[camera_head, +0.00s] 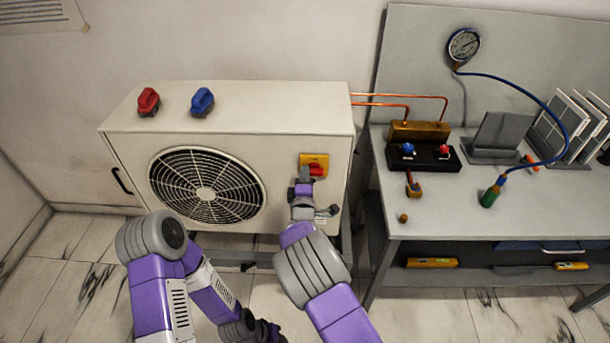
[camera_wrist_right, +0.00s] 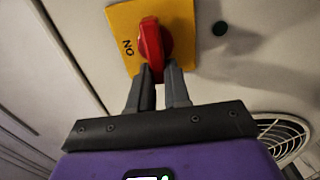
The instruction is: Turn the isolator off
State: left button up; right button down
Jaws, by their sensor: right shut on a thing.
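The isolator is a yellow plate (camera_head: 314,159) with a red knob (camera_head: 317,170) on the right part of the white outdoor unit's front. In the right wrist view the red knob (camera_wrist_right: 152,45) stands on the yellow plate (camera_wrist_right: 123,22), with the letters ON beside it. My right gripper (camera_head: 306,180) is at the knob; in the wrist view its fingers (camera_wrist_right: 158,80) are closed on the knob's near end, one on each side. My left gripper (camera_head: 267,332) is low at the bottom edge, away from the isolator, and its jaws cannot be made out.
A grey bench (camera_head: 455,215) at right holds a brass manifold (camera_head: 418,132) and a blue hose (camera_head: 520,88). Copper pipes (camera_head: 400,96) link both.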

dwell(0.4)
jog(key=c, duration=1.1)
grip_release()
jog(key=s+p, duration=0.1)
jog(key=s, duration=0.6)
jog(key=shift+s, duration=0.3)
